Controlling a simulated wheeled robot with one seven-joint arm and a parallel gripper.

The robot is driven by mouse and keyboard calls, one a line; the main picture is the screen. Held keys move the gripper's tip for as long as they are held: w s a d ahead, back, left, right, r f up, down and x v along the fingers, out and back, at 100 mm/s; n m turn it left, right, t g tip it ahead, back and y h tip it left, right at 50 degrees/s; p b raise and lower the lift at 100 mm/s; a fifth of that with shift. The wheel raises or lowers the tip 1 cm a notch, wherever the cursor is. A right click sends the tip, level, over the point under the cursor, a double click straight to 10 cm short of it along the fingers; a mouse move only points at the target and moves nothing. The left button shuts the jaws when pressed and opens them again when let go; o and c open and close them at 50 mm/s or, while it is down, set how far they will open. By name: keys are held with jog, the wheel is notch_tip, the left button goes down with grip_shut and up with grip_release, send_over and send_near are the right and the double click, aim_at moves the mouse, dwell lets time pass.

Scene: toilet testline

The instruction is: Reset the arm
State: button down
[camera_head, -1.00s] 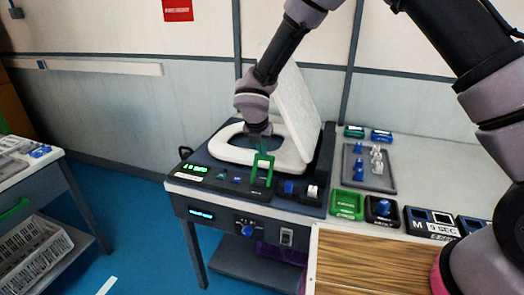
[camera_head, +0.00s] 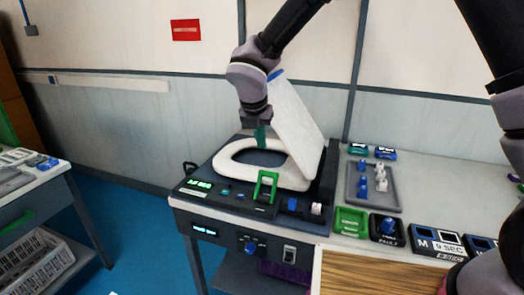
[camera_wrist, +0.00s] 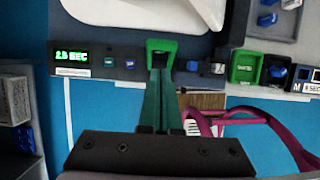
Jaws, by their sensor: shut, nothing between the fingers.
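My gripper (camera_head: 261,136) hangs from the arm above the toilet seat in the head view, its green fingers pointing down and pressed together. In the wrist view my gripper (camera_wrist: 161,76) shows its two green fingers side by side and shut, with nothing between them. The toilet seat (camera_head: 295,170) lies flat on the dark test bench, and the white lid (camera_head: 296,115) stands tilted up behind it. A green handle frame (camera_head: 266,184) stands upright on the bench's front panel. It also shows just beyond my fingertips in the wrist view (camera_wrist: 161,45).
A grey tray (camera_head: 351,190) with blue and white parts lies on the right worktop. A green bin (camera_head: 350,222) and a black bin (camera_head: 386,229) stand in front of it. A side table (camera_head: 58,180) is at left. Blue floor (camera_head: 145,225) lies between.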

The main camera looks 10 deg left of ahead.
jog(key=shift+r, duration=0.15)
jog(key=w+d+r+m, duration=0.1)
jog(key=d+r+m, duration=0.85)
jog(key=d, duration=0.45)
jog(key=w+d+r+m, duration=0.1)
jog(key=d+r+m, duration=0.85)
jog(key=d, duration=0.35)
jog(key=s+d+r+m+t+y, duration=0.1)
jog(key=s+d+r+m, duration=0.1)
jog(key=s+d+m, duration=0.5)
jog(key=s+d+r+m+t+y, duration=0.1)
jog(key=s+d+r+m, duration=0.2)
jog(key=s+d+m, duration=0.4)
jog(key=d+m, duration=0.1)
jog(key=m, duration=0.5)
jog(key=shift+d+r+t, duration=0.25)
jog(key=shift+d+t, duration=0.05)
jog(key=shift+t, duration=0.1)
dwell(1.2)
